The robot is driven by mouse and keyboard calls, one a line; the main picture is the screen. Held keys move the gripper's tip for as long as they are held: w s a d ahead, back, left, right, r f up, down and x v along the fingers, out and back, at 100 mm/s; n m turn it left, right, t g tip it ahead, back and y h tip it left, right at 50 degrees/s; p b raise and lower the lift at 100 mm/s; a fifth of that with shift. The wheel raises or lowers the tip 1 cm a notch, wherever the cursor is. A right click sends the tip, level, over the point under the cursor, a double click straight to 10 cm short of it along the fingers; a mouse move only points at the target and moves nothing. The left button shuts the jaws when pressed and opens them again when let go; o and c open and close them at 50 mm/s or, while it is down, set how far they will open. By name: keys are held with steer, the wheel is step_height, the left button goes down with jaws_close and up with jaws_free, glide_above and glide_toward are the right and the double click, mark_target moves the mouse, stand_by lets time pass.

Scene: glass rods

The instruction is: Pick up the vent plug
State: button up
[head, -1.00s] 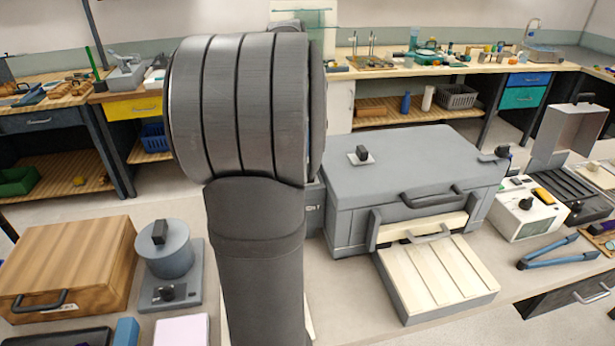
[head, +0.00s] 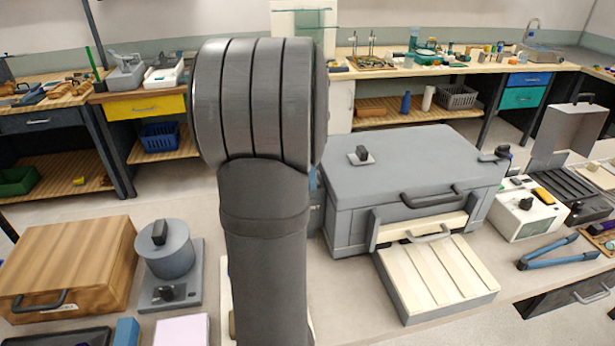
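A large grey box-shaped kiln (head: 415,150) stands on the bench right of my arm. A small black plug-like knob on a pale square plate (head: 361,155) sits on its top toward the left; it looks most like the vent plug, though I cannot be certain. Another dark knob (head: 502,152) sticks out at the kiln's right edge. My arm fills the centre, and my gripper is not visible, so what it holds cannot be seen.
A cream slatted tray (head: 440,278) extends from the kiln's front. A wooden box (head: 70,265) and a grey lidded pot (head: 165,250) stand left of my arm. A white control box (head: 527,210) and blue tongs (head: 560,252) lie right. Bench space shows between arm and tray.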

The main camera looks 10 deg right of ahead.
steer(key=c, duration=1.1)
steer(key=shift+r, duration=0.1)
